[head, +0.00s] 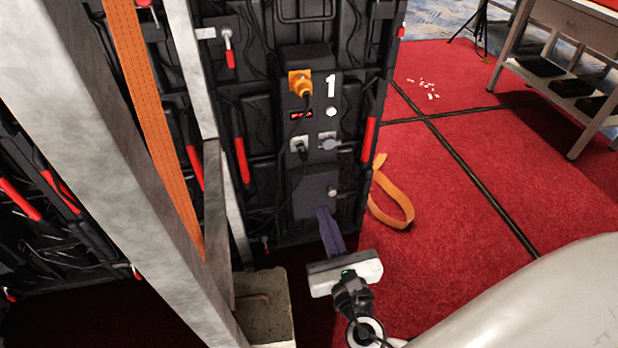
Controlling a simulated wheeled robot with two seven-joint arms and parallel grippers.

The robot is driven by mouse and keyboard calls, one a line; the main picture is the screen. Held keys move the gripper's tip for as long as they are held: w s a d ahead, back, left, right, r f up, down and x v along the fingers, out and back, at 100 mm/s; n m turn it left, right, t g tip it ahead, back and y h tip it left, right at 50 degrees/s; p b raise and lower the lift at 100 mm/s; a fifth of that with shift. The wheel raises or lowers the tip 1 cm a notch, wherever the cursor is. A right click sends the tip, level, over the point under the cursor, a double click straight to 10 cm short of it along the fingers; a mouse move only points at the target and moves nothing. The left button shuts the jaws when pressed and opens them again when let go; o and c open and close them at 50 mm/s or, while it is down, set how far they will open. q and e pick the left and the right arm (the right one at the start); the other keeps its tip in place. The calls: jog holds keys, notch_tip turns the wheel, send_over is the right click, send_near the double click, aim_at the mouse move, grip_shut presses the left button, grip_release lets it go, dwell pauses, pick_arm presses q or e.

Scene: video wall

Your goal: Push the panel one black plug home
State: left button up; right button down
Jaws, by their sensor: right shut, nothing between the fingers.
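Panel one (325,222) is a black upright panel marked with a white "1". Its black plug (299,148) is at a grey socket on the left of the lower pair, with a black cable hanging from it. I cannot tell how deep the plug sits. My right gripper (324,212) comes in from the lower right. Its fingers are shut and empty, in front of the panel's lower part, below the plug and apart from it in the picture. My left gripper is not in view.
An orange plug (300,84) sits above, and a capped grey socket (328,141) is right of the black plug. A grey metal beam (110,150) with an orange strap (148,110) stands at left, by a concrete block (264,308).

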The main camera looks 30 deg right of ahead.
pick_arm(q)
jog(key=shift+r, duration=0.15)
pick_arm(e)
jog(key=b, duration=0.1)
send_near(306, 161)
jog(key=x, duration=0.6)
jog(key=shift+a+f, duration=0.1)
jog(key=shift+f, duration=0.1)
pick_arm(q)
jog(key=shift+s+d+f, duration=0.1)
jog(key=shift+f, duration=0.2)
pick_arm(e)
jog(key=shift+w, duration=0.25)
jog(key=shift+x, duration=0.9)
jog(key=shift+r, duration=0.2)
jog(key=shift+s, duration=0.1)
